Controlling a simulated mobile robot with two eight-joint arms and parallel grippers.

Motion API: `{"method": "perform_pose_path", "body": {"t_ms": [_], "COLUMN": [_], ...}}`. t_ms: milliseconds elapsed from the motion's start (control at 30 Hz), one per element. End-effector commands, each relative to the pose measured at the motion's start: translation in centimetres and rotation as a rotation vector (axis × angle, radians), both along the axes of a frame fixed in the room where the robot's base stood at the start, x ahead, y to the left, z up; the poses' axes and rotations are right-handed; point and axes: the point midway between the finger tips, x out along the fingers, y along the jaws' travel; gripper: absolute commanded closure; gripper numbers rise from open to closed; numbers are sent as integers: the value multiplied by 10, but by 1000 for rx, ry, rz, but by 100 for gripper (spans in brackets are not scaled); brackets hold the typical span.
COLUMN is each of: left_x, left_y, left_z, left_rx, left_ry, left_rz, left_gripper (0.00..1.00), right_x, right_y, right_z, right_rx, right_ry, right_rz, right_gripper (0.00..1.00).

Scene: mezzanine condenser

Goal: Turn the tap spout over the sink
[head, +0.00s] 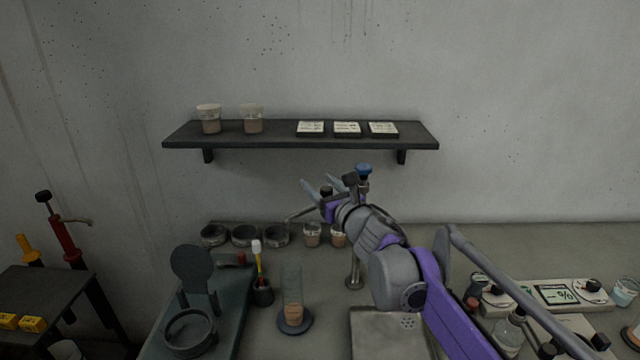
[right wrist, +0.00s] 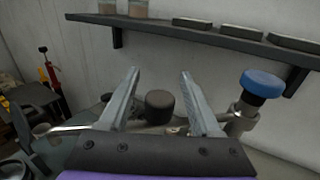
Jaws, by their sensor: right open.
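The tap stands at the back of the bench with a blue knob (head: 363,169) on top and a metal post (head: 354,275) below. Its thin spout (head: 298,215) points left, away from the sink (head: 375,335). The blue knob (right wrist: 262,83) also shows at right in the right wrist view. My right gripper (head: 318,181) is open at the spout. In the right wrist view a dark round knob (right wrist: 160,106) shows between its spread fingers (right wrist: 160,72), with gaps on both sides. The gripper hides part of the spout. My left gripper is out of view.
A wall shelf (head: 300,142) is above. Meters and bottles (head: 510,330) crowd the right.

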Motion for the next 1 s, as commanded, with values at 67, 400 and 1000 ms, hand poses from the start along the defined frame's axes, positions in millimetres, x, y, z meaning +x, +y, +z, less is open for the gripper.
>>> {"method": "perform_pose_path", "body": {"t_ms": [67,400,1000], "left_x": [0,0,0], "left_y": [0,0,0], "left_z": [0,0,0], "left_rx": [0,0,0], "left_ry": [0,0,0], "left_rz": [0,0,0], "left_gripper": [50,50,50], "right_x": [1,0,0], "right_y": [1,0,0], "right_z": [0,0,0], "right_rx": [0,1,1], "right_ry": [0,0,0], "right_rz": [0,0,0], "right_gripper": [36,66,100]}}
